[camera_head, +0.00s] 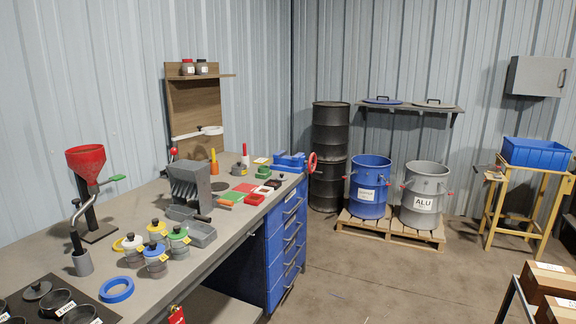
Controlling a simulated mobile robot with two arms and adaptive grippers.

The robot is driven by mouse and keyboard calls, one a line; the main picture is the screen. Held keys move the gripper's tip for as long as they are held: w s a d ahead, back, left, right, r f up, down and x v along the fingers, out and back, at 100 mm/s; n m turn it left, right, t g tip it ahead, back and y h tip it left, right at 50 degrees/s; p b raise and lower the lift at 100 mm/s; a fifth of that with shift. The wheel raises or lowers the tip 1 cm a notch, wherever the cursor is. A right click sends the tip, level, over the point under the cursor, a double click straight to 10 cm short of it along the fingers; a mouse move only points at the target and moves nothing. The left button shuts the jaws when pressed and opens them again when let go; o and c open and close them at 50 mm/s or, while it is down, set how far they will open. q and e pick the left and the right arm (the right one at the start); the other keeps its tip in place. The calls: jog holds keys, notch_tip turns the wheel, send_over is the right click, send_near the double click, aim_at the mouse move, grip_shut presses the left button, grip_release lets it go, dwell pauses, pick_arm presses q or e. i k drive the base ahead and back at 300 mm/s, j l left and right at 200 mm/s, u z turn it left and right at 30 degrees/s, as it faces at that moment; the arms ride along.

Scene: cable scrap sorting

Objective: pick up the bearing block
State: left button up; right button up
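I cannot pick out a bearing block for certain in the head view. Several small parts lie on the grey workbench (130,208) near its far right end, among them a dark part (273,183), a red block (254,199) and a green block (263,172). They are too small to identify. Neither of my grippers is in view.
A grey slotted machine (189,182), a red funnel (86,162) on a stand and lidded jars (157,262) crowd the bench. A blue vise (289,161) sits at its far end. Blue (369,188) and grey (424,196) drums stand on a pallet (390,228). The floor ahead is clear.

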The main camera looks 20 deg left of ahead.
aim_at(264, 172)
jog(key=i+u, duration=0.1)
jog(key=u, duration=0.9)
jog(key=i+l+u, duration=0.25)
jog(key=i+u, duration=0.15)
jog(key=i+l+u, duration=0.8)
jog(key=i+l, duration=0.05)
jog(key=l, duration=0.1)
